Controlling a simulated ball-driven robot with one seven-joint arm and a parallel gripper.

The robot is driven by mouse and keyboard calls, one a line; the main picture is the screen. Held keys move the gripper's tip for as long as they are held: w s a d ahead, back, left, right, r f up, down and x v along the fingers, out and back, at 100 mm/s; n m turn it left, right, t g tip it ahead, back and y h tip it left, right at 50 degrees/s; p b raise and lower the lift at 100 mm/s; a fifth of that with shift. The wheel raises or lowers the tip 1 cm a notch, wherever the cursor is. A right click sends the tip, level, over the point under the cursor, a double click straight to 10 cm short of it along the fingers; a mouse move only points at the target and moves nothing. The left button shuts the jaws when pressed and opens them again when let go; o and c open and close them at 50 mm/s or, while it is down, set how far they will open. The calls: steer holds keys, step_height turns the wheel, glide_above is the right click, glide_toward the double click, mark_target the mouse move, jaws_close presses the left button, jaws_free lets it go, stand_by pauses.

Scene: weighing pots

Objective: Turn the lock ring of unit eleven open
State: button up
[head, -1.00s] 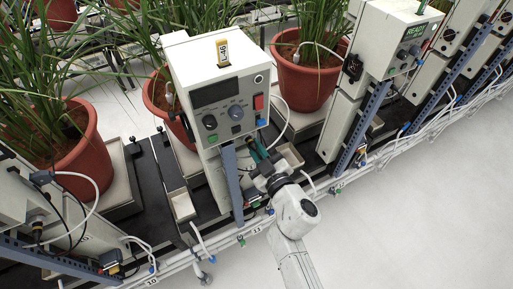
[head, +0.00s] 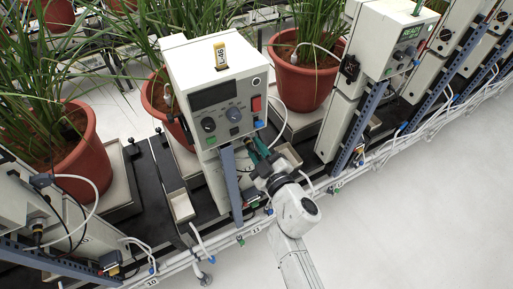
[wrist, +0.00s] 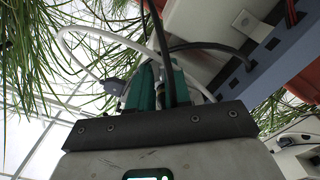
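The unit (head: 215,95) by the rail label 11 is a pale box with a dark display, knobs and a red switch. My gripper (head: 258,150) has teal fingers and reaches up beside the box's lower right side, next to the blue-grey post. In the wrist view the teal fingers (wrist: 160,85) stand close together, with a black cable running between or in front of them. A grey connector (wrist: 115,87) on a white cable shows just left of them. I cannot make out the lock ring, nor whether the fingers grip anything.
A blue-grey slotted post (head: 231,185) stands left of my gripper. A small open tray (head: 289,158) lies to its right. White hoses and cables run along the front rail (head: 330,186). Potted plants (head: 303,85) stand behind. The pale floor at lower right is clear.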

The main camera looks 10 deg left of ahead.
steer(key=shift+o, duration=1.4)
steer(key=shift+a, duration=0.1)
steer(key=p+v, duration=0.1)
steer(key=v, duration=1)
steer(key=shift+w, duration=0.1)
